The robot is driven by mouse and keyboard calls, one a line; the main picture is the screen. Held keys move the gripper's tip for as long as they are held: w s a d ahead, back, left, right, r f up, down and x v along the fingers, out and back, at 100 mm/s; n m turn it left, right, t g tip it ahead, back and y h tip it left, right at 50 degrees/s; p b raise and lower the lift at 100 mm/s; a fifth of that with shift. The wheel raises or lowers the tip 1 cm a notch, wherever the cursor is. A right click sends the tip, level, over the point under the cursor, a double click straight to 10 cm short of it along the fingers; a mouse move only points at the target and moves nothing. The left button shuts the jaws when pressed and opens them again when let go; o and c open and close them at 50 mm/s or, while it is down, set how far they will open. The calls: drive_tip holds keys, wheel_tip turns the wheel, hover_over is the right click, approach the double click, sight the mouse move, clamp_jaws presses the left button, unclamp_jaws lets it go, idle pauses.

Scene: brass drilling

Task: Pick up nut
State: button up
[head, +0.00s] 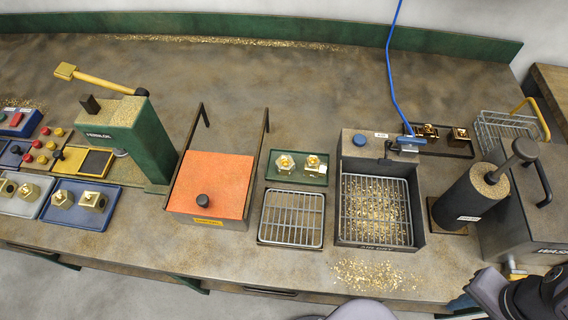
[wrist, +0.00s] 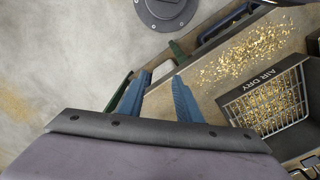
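Two brass nuts, a left one (head: 285,163) and a right one (head: 313,163), sit on a small green tray (head: 300,181) in the middle of the bench in the head view. More brass parts lie on a blue tray (head: 75,222) and a grey tray (head: 12,208) at the far left, and on a dark tray (head: 456,152) at the back right. My gripper's two blue fingers (wrist: 160,80) are apart with nothing between them in the wrist view. They are over the bench's front edge, far from the green tray. No nut is clearly visible in the wrist view.
The air-dry box (head: 378,250) with a wire grate stands right of a low rack (head: 292,218); it also shows in the wrist view (wrist: 296,140). An orange-topped box (head: 210,185), a green press (head: 140,135) and a black cylinder (head: 468,200) rise from the bench. Brass chips (head: 370,275) lie in front.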

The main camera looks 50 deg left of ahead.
drive_tip(key=shift+o, duration=0.4)
drive_tip(key=o, duration=0.7)
